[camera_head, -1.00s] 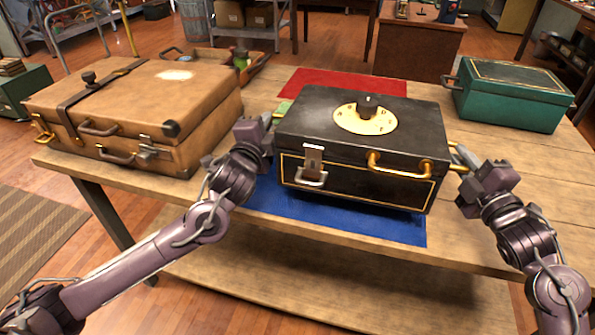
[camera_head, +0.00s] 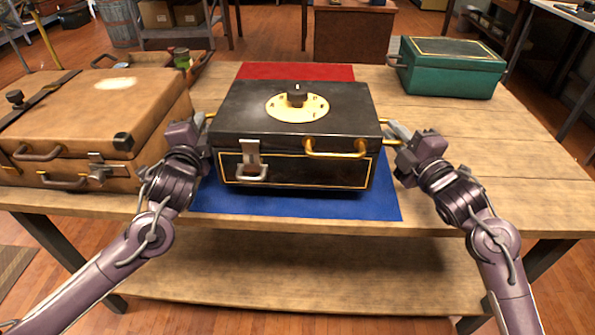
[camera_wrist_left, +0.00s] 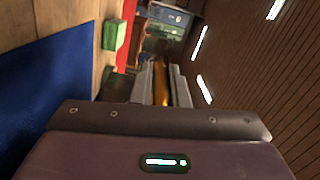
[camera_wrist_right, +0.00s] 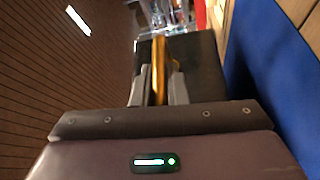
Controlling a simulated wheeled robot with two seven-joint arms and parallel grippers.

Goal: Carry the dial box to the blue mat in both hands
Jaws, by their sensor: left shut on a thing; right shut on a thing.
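The dial box (camera_head: 297,158) is black with gold trim, a round gold dial on its lid and a front clasp. It is level over the blue mat (camera_head: 300,205), with a strip of mat showing in front. I cannot tell whether its base touches the mat. My left gripper (camera_head: 208,121) is shut on the box's left side handle, a gold bar that shows between its fingers in the left wrist view (camera_wrist_left: 161,84). My right gripper (camera_head: 389,137) is shut on the right side handle, also gold in the right wrist view (camera_wrist_right: 159,72).
A tan suitcase (camera_head: 100,125) stands close left of my left gripper. A red mat (camera_head: 297,71) lies behind the box, and a green box (camera_head: 452,72) stands at back right. A small green block (camera_wrist_left: 115,34) shows in the left wrist view. The table's right side is clear.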

